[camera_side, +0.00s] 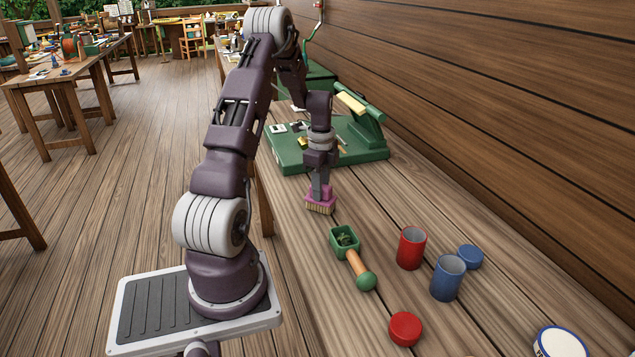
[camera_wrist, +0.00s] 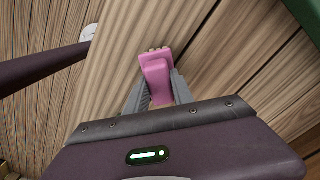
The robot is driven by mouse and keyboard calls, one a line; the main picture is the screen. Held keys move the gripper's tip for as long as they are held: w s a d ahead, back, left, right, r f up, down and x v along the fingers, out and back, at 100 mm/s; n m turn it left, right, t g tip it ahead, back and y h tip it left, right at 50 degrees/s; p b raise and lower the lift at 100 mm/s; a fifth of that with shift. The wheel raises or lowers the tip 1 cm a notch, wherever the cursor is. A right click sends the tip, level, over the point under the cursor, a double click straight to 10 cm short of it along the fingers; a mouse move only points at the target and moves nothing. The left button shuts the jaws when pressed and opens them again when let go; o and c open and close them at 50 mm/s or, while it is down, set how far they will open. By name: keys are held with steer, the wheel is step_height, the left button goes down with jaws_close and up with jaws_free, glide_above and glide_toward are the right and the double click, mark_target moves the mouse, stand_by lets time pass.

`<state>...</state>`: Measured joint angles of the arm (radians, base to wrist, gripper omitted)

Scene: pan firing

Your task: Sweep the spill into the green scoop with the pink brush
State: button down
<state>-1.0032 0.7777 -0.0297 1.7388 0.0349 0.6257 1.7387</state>
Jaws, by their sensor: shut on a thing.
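My gripper (camera_side: 319,187) is shut on the pink brush (camera_side: 326,194), with its tan bristles pointing down at the bench top. I cannot tell whether the bristles touch the wood. In the wrist view, the pink brush (camera_wrist: 157,72) sits between the two grey fingers of my gripper (camera_wrist: 159,86). The green scoop (camera_side: 336,247) lies on the bench just in front of the brush, its wooden handle and green knob pointing toward the camera. Some dark green bits (camera_side: 346,239) lie inside the scoop. I see no loose spill clearly on the bench around the brush.
A red cup (camera_side: 411,249) and a blue cup (camera_side: 447,279) stand right of the scoop. A blue lid (camera_side: 470,257) and red lid (camera_side: 405,328) lie near them. A white-topped blue-rimmed round object (camera_side: 561,343) is at lower right. A green press (camera_side: 372,140) stands behind the brush.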

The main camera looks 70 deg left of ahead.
steer(key=d, duration=0.6)
steer(key=shift+a+r, duration=0.15)
steer(key=shift+r, duration=2.7)
steer(key=shift+w, duration=0.1)
